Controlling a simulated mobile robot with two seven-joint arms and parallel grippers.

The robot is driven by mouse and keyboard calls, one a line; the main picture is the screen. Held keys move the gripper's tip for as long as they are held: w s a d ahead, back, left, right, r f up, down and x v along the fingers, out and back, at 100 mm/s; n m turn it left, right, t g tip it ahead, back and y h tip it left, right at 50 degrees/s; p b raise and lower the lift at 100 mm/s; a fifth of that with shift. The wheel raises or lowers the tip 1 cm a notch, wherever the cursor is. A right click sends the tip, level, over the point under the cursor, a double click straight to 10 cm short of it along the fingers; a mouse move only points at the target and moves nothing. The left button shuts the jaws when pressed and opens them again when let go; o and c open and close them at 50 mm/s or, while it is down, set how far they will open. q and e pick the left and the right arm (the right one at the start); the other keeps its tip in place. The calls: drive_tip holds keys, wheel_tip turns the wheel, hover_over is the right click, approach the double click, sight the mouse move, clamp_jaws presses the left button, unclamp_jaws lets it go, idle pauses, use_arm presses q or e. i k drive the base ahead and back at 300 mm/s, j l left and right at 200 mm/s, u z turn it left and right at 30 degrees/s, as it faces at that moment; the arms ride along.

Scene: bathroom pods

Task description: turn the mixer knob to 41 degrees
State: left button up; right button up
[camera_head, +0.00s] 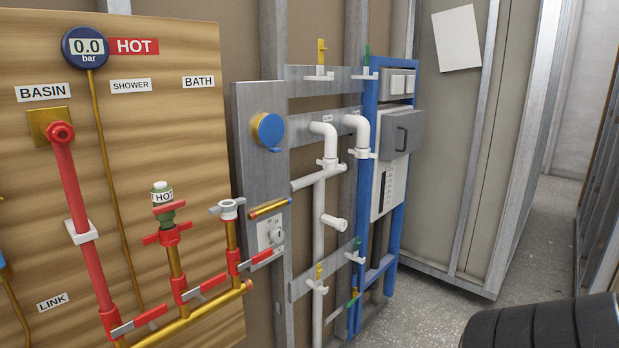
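A round blue knob (269,130) with a yellow rim and a small blue tab at its lower right sits on an upright grey metal plate (247,176), left of the picture's middle. Lower on the same plate is a small white-grey plate (270,234) with a little round dial and marks too small to read. No label shows which is the mixer knob, and I cannot read an angle on either. Neither gripper is in view.
A wooden board (110,220) at left carries red and copper pipes, valves and a gauge (86,47) reading 0.0 bar. White pipes (318,250) and a blue frame (398,240) stand right of the plate. Open floor (420,312) shows at right. A dark ribbed shape fills the lower right corner.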

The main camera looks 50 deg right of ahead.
sight(277, 235)
drive_tip(key=z, duration=1.4)
